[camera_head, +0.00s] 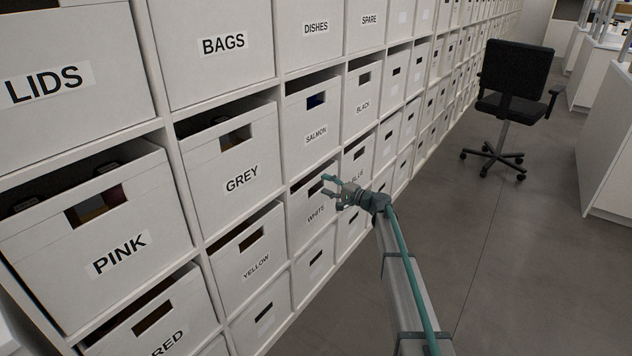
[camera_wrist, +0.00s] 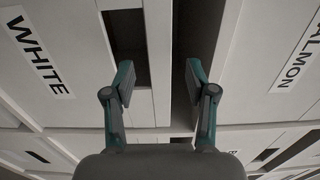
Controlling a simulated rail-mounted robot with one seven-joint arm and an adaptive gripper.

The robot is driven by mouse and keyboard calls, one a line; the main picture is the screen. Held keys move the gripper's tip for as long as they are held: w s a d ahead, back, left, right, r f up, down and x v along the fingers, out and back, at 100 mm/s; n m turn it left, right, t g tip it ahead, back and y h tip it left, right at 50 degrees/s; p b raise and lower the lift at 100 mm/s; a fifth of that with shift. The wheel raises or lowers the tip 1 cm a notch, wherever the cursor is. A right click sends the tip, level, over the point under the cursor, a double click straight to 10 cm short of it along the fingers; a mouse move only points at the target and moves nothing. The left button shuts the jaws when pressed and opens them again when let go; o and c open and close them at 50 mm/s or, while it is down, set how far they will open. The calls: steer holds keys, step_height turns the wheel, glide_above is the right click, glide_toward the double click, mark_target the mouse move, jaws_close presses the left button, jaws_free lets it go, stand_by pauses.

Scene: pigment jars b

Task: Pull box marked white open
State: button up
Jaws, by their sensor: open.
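The box marked white (camera_head: 301,211) is a pale box in the shelf wall, below the box marked salmon (camera_head: 312,117). Its front looks about level with its neighbours. In the wrist view, the white box's front (camera_wrist: 62,40) is at left, with its label turned sideways and its dark handle slot (camera_wrist: 127,40) near the middle. My gripper (camera_head: 327,185) is at the upper part of this front, open and empty. In the wrist view, the fingers (camera_wrist: 158,80) are spread either side of the strip above the slot: one over the slot, the other by the dark gap above the box. Contact cannot be told.
Labelled boxes fill the shelf, including grey (camera_head: 240,160), yellow (camera_head: 240,270) and black (camera_head: 362,90). A black office chair (camera_head: 508,90) stands at upper right. White benches (camera_head: 608,140) line the right edge. The grey floor (camera_head: 500,260) between is clear.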

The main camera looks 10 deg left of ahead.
mark_target(316, 180)
steer(key=x, duration=0.5)
steer(key=shift+w+a, duration=0.25)
steer(key=shift+w, duration=0.05)
jaws_close()
